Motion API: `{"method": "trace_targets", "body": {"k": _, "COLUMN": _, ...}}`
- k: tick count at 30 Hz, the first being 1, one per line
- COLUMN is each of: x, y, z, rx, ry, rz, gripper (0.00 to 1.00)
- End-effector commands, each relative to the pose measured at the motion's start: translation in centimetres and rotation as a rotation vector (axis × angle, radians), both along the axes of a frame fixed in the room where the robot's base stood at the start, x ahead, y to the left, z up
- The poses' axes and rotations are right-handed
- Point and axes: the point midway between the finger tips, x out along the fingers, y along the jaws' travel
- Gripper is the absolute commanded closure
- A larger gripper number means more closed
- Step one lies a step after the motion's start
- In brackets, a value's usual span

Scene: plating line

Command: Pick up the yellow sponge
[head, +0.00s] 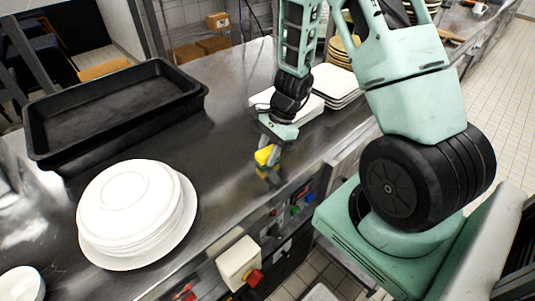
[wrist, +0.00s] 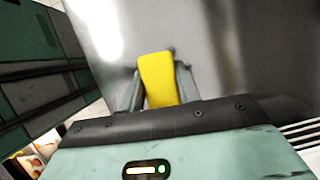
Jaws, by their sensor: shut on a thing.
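The yellow sponge (head: 264,155) is between the fingers of my gripper (head: 268,158), near the front edge of the steel counter in the head view. In the wrist view the yellow sponge (wrist: 158,78) stands between the two fingers of my gripper (wrist: 157,88), which are shut on it from both sides. A yellowish reflection shows on the counter below it in the head view, so the sponge seems to be a little above the surface. The fingers hide part of the sponge in the head view.
A stack of white round plates (head: 130,205) stands at left on the counter (head: 225,190), with a black tray (head: 115,90) behind it. White square plates (head: 335,85) are stacked behind my gripper. A white bowl (head: 20,285) is at bottom left. The counter around the sponge is clear.

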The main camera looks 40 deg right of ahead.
Motion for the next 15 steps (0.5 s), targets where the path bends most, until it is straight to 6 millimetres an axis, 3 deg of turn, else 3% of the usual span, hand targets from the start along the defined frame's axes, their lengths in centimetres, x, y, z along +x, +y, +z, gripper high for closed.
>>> {"method": "trace_targets", "body": {"k": 7, "x": 0.1, "y": 0.0, "z": 2.0, "rx": 0.000, "ry": -0.004, "rz": 0.003, "gripper": 0.89}}
{"method": "trace_targets", "body": {"k": 15, "x": 0.1, "y": 0.0, "z": 7.3, "rx": -0.001, "ry": -0.006, "rz": 0.003, "gripper": 0.89}}
